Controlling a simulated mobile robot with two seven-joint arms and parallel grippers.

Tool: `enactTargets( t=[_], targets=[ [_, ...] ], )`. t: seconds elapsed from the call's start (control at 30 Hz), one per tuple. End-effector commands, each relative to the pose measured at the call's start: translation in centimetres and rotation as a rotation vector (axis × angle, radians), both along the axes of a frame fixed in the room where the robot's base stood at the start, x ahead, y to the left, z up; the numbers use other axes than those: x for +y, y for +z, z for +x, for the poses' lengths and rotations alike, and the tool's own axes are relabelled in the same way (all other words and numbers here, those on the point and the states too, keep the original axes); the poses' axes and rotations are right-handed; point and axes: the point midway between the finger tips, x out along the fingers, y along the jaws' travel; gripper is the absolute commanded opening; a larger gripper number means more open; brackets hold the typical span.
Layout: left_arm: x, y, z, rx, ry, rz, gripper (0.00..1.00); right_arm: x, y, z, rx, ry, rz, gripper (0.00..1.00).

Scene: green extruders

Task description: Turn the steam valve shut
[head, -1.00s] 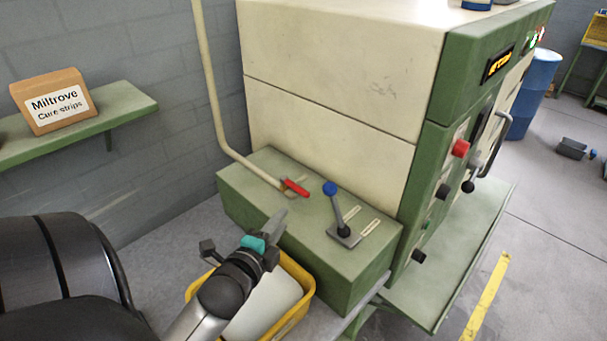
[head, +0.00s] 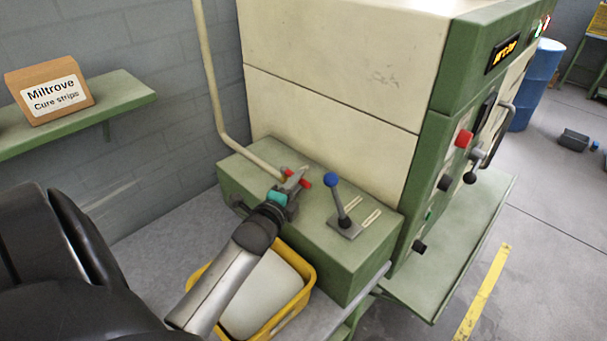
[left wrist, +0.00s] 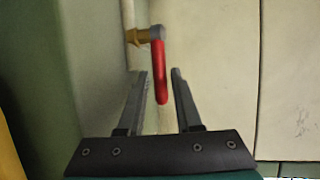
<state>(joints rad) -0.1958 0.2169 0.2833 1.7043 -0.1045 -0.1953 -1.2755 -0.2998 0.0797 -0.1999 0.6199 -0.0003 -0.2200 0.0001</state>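The steam valve has a red handle (head: 305,180) at the foot of a cream pipe (head: 213,100), on top of the green box (head: 290,240). In the left wrist view the red handle (left wrist: 159,60) hangs from a brass fitting (left wrist: 137,37), its lower end between my fingertips. My left gripper (head: 296,179) is open over the handle and partly hides it in the head view. In the left wrist view the gripper (left wrist: 160,72) shows a gap on both sides of the handle. My right gripper is not in view.
A blue-knobbed lever (head: 333,182) stands on the green box just right of my gripper. A yellow bin (head: 307,285) is below my left arm. The cream machine (head: 330,70) rises behind the box. A shelf (head: 120,100) with a carton (head: 50,88) is at left.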

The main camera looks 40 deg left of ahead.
Motion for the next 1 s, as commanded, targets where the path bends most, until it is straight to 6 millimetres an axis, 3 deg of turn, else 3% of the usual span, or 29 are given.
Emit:
enactTargets(
  t=[0.33, 0.77, 1.0],
  targets=[
    [1.3, -0.8, 4.0, 0.0, -0.001, 0.002, 0.33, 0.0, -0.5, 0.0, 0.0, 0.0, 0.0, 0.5],
    [1.5, -0.9, 4.7, -0.001, -0.001, 0.001, 0.33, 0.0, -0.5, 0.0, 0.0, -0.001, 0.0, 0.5],
    [1.5, -0.9, 4.7, 0.0, -0.001, 0.001, 0.1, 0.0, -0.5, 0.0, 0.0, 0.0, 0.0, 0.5]
  ],
)
